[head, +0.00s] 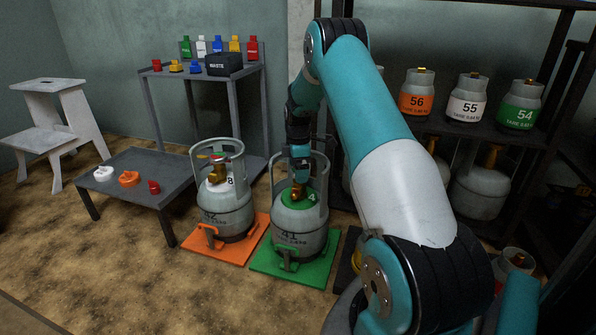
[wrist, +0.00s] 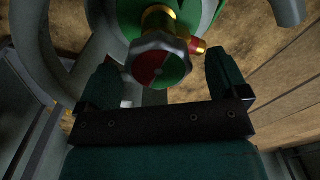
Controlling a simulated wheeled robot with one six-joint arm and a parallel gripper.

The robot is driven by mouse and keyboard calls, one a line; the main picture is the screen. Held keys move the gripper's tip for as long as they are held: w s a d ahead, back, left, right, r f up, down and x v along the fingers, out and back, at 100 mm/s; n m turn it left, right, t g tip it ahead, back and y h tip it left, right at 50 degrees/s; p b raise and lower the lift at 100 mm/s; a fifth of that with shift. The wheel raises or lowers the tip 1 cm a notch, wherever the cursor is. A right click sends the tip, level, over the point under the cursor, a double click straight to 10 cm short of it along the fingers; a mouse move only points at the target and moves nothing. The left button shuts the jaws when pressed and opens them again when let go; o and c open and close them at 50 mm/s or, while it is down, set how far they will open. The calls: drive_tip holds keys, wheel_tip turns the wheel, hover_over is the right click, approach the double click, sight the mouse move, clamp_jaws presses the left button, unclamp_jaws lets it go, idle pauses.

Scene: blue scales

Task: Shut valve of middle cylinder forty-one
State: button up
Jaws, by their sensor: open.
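Cylinder forty-one (head: 300,226) is a grey gas cylinder with a green top, standing on a green scale (head: 295,268). Its brass valve (head: 300,188) shows inside the collar, partly behind my gripper (head: 299,163). In the wrist view the valve's faceted handwheel (wrist: 158,62) has a red and green face, and the brass stem (wrist: 160,18) and side outlet (wrist: 199,47) show behind it. My gripper (wrist: 162,85) is open, with one finger on each side of the handwheel and space between. Whether the fingers reach fully around the wheel is hard to tell.
Cylinder forty-two (head: 224,208) stands close on the left on an orange scale (head: 218,252). The collar (wrist: 42,40) curves close beside my gripper. A low table (head: 140,172) with caps stands left. Shelves with cylinder fifty-five (head: 467,103) stand right. Open floor (head: 110,265) lies in front.

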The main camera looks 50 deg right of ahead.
drive_tip(key=c, duration=0.9)
drive_tip(key=shift+r+p, duration=0.15)
drive_tip(key=shift+p, duration=0.25)
